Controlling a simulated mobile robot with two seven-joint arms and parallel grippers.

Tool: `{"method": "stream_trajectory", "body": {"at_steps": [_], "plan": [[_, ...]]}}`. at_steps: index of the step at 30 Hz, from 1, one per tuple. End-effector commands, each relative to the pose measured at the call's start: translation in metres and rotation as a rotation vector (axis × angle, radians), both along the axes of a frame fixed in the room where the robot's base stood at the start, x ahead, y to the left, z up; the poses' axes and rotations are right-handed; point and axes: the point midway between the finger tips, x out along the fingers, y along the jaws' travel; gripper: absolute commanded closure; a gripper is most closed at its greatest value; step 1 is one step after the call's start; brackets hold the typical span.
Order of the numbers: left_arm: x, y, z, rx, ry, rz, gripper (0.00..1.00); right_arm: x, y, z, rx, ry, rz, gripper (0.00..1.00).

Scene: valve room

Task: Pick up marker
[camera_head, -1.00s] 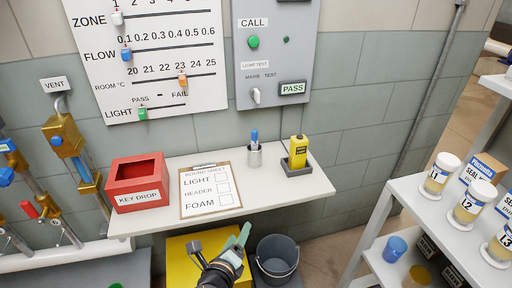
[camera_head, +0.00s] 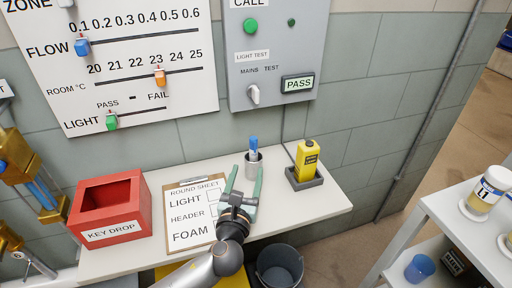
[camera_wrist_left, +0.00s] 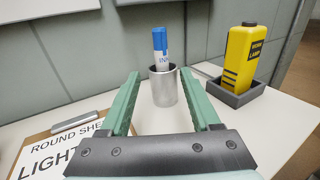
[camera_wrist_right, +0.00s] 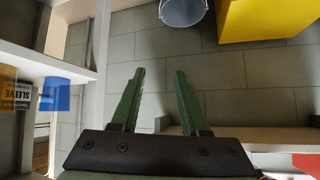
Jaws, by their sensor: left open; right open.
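The marker (camera_head: 253,144) is white with a blue cap and stands upright in a grey metal cup (camera_head: 254,162) on the white shelf. In the left wrist view the marker (camera_wrist_left: 160,44) rises out of the cup (camera_wrist_left: 163,88), straight ahead between the fingers. My left gripper (camera_head: 244,172) is open and empty, just short of the cup, with its green fingers pointing at it. The marker's lower end is hidden inside the cup. My right gripper (camera_wrist_right: 154,76) is open and empty in its own wrist view, above the floor, away from the marker.
A clipboard (camera_head: 184,237) and a red key drop box (camera_head: 107,205) lie to the left. The wall panel (camera_head: 275,60) is behind. A grey bucket (camera_head: 279,268) is below the shelf.

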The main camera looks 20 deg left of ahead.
Motion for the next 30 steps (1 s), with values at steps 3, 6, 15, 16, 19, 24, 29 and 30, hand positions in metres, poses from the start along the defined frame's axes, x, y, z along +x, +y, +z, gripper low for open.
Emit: {"method": "stream_trajectory", "body": {"at_steps": [3,6,15,16,19,24,29,30], "plan": [[0.018,0.002,0.001,0.001,-0.003,0.001,0.36,-0.008,0.000,-0.007,-0.001,0.018,0.001,0.55],[0.037,0.005,0.001,0.000,-0.003,0.002,0.36,-0.014,0.001,-0.012,0.000,0.032,0.002,0.55],[0.070,0.008,0.000,-0.002,0.000,0.001,0.36,-0.014,0.006,-0.014,0.006,0.036,0.011,0.55],[0.071,0.008,0.000,-0.003,0.000,0.001,0.36,-0.013,0.006,-0.014,0.005,0.035,0.012,0.55],[0.082,0.009,0.000,-0.003,-0.001,0.001,0.36,-0.012,0.006,-0.015,0.006,0.033,0.012,0.55],[0.106,0.010,-0.002,-0.004,-0.001,0.001,0.36,-0.010,0.008,-0.018,0.007,0.034,0.015,0.55],[0.120,0.011,-0.001,-0.004,0.000,0.000,0.36,-0.006,0.010,-0.014,0.011,0.022,0.018,0.55],[0.121,0.011,-0.001,-0.004,0.000,-0.001,0.36,-0.005,0.010,-0.013,0.011,0.018,0.018,0.55]]}}
